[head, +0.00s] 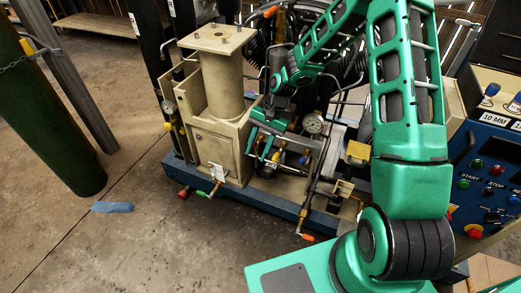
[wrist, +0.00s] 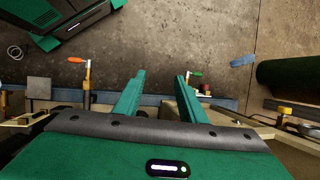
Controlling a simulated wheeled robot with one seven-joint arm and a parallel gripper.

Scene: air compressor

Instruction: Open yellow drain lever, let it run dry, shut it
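A small yellow handle (head: 275,157) shows among the valves on the compressor's front, close beside my gripper (head: 261,158). Another yellow knob (head: 168,126) sits on the left side of the beige housing. I cannot tell for certain which is the drain lever, or whether it is open. A yellow knob (wrist: 284,110) shows at the right of the wrist view, clear of the fingers. My gripper points down at the front of the compressor.
A gauge (head: 314,123) and pipes crowd the right of my gripper. A control panel (head: 490,180) stands at far right.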

